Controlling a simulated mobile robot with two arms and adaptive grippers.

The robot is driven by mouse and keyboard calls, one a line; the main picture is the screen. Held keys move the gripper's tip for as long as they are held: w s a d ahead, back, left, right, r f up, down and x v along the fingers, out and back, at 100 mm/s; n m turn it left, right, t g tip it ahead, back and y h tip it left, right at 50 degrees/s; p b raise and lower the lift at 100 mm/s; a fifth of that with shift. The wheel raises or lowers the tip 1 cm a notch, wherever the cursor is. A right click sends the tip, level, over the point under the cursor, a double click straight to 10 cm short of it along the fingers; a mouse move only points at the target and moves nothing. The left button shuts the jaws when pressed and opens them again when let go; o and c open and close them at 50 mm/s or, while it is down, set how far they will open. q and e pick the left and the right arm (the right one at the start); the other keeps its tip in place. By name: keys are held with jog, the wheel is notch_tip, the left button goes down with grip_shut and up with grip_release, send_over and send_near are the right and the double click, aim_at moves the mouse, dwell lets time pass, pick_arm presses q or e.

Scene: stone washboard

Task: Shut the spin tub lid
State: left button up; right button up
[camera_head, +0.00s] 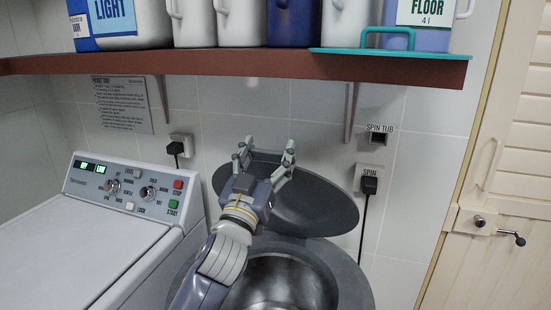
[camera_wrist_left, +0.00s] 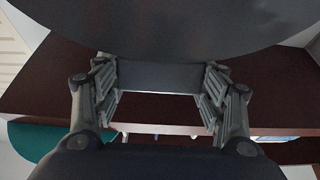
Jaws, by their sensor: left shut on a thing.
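The spin tub lid (camera_head: 310,200) is a dark grey oval disc. It stands raised and tilted back toward the wall, above the open mouth of the round grey spin tub (camera_head: 358,285). The tub's metal inside shows below. My left gripper (camera_head: 266,153) reaches up in front of the lid to its upper edge. In the left wrist view the lid's underside or face (camera_wrist_left: 160,25) fills the top, and a grey tab (camera_wrist_left: 158,76) on its edge sits between the fingers, which are shut on it. My right gripper is not in view.
A brown shelf (camera_head: 250,66) with several jugs and a teal tray (camera_head: 390,54) hangs above the lid. A white washing machine (camera_head: 75,245) stands at left. A plug and cord (camera_head: 369,190) are on the wall to the right. A door (camera_head: 500,245) is far right.

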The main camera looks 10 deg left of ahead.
pick_arm(q)
jog(key=s+a+f+t+b, duration=0.1)
jog(key=s+f+t+b, duration=0.1)
jog(key=s+f+b, duration=0.4)
jog(key=s+b, duration=0.1)
jog(key=b, duration=0.2)
jog(key=shift+s+a, duration=0.25)
jog(key=shift+s, duration=0.15)
jog(key=shift+t, duration=0.3)
jog(key=shift+r, duration=0.1)
jog(key=o, duration=1.5)
jog(key=v, duration=1.2)
jog(key=shift+a, duration=0.1)
